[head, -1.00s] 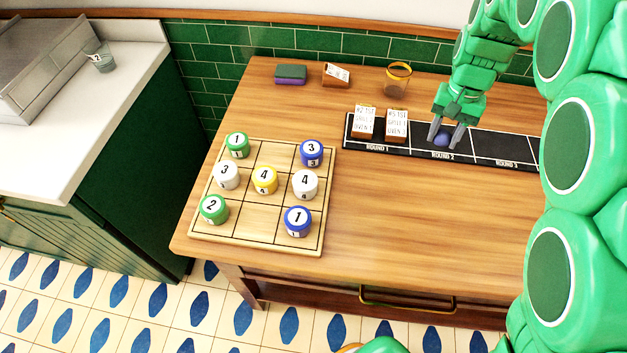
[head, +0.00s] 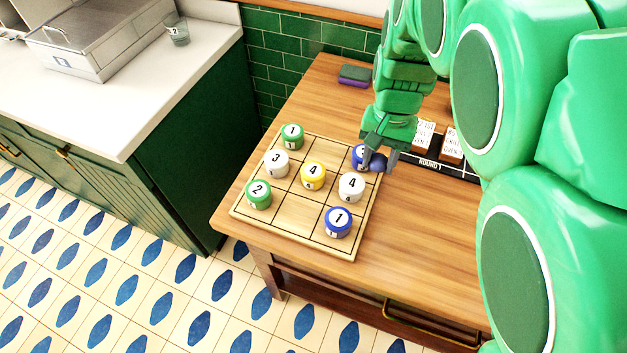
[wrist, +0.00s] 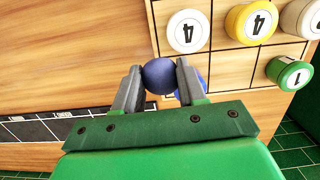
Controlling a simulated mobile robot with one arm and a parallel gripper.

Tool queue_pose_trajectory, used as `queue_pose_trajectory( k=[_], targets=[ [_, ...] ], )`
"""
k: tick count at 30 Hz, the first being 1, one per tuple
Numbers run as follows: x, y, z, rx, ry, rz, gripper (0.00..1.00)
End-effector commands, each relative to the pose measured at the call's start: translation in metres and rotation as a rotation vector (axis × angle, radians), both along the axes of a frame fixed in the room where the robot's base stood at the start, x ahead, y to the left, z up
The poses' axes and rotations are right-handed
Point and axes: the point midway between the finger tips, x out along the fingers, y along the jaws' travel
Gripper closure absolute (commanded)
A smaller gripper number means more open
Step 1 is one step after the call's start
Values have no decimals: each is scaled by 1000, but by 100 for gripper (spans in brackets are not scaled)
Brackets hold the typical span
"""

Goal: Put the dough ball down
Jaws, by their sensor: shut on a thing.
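A small dark blue dough ball (head: 378,162) is held between the fingertips of my gripper (head: 379,165). In the wrist view the ball (wrist: 159,76) sits between the two grey fingers, with the wooden tabletop below it. In the head view my gripper is at the right edge of the gridded board (head: 313,226), beside the blue 3 piece (head: 359,154), which it partly hides. In the wrist view that blue piece (wrist: 203,82) shows behind the right finger. I cannot tell the ball's exact height.
The board holds several numbered green, white, yellow and blue pieces, such as the white 4 (head: 351,186) and blue 1 (head: 338,222). A black strip (head: 457,172) with cards lies to the right. A white counter (head: 110,120) stands at left. The table's front right is clear.

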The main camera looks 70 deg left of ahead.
Motion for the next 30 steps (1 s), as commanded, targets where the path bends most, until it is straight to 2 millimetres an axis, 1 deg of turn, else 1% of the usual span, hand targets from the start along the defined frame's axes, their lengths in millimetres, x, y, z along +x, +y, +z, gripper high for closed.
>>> queue_pose_trajectory(
  k=[1, 9, 12, 15, 18, 23, 26, 30],
  targets=[
    [-15, 3, 1, 1, 0, 20, 89],
    [-82, 9, 1, 0, -1, 102, 89],
    [-103, 8, 1, -1, 0, 127, 89],
    [-118, 7, 1, -2, 0, 145, 89],
    [-129, 6, 1, -3, 0, 157, 89],
    [-136, 6, -2, -4, 0, 165, 89],
    [-137, 5, -11, -6, 1, 167, 89],
    [-136, 6, -29, -2, 1, 166, 89]
  ],
)
